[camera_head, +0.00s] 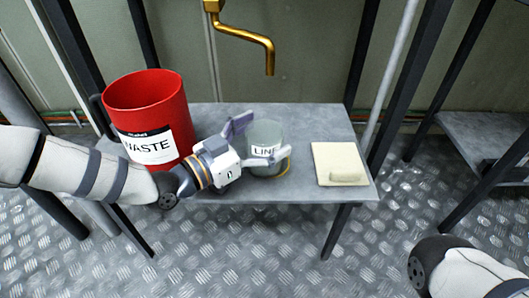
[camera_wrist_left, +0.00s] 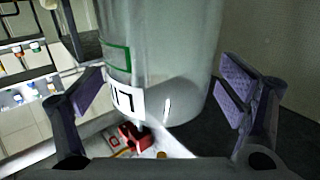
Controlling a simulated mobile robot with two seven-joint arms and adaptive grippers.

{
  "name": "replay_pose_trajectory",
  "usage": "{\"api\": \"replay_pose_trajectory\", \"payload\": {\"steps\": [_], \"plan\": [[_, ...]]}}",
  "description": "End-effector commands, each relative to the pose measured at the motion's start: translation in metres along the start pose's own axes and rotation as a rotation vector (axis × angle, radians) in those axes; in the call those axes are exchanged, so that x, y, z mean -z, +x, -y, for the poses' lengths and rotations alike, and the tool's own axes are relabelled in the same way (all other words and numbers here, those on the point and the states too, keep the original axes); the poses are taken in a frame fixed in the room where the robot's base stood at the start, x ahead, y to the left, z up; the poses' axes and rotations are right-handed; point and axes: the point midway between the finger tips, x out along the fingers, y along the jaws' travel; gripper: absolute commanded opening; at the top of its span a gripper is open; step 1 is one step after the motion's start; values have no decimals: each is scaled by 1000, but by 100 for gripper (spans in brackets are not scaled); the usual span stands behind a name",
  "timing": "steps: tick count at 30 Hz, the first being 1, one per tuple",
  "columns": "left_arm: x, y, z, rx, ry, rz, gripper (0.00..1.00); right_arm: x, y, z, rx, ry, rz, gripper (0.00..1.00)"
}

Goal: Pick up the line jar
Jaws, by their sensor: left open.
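The line jar (camera_head: 265,136) is a clear glass jar with a white label reading "LIN". It stands upright on the grey table (camera_head: 320,130), beside the red waste bucket. My left gripper (camera_head: 258,141) is open, with its fingers on either side of the jar. In the left wrist view the jar (camera_wrist_left: 165,60) fills the middle, between the two spread fingers of my left gripper (camera_wrist_left: 160,105). Gaps show between the fingers and the glass there. Part of the label is cut off from sight by a finger in the head view. My right gripper is not in view.
A red bucket (camera_head: 150,105) labelled "WASTE" stands left of the jar, close to my left arm. A cream board with a block (camera_head: 335,163) lies at the table's right. A brass spout (camera_head: 250,38) hangs above the table's back. Dark frame posts flank the table.

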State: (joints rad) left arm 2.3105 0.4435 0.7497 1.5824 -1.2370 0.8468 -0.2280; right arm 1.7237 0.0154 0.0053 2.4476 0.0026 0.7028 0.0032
Motion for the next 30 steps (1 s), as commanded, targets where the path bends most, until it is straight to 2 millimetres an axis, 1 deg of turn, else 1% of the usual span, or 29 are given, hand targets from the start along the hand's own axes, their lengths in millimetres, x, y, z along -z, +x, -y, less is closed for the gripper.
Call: {"api": "replay_pose_trajectory", "payload": {"steps": [1,2,3,5,6,9,17,20,23,25,26,30], "plan": [[0,0,0,0,0,0,89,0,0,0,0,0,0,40],[0,0,0,0,0,0,84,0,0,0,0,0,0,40],[0,0,0,0,0,0,75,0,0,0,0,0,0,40],[0,0,0,0,0,0,61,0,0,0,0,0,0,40],[0,0,0,0,0,0,52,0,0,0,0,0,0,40],[0,0,0,0,0,0,32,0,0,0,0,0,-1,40],[1,-1,0,-1,1,-1,32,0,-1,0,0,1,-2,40],[9,0,0,-1,2,-2,32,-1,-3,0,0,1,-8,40],[27,0,-1,-2,6,-5,32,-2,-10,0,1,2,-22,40],[45,-4,-1,-1,5,-6,32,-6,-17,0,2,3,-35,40],[53,-10,-4,-1,5,-6,32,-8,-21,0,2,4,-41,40],[96,-41,-15,0,6,-9,32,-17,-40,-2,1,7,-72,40]]}}
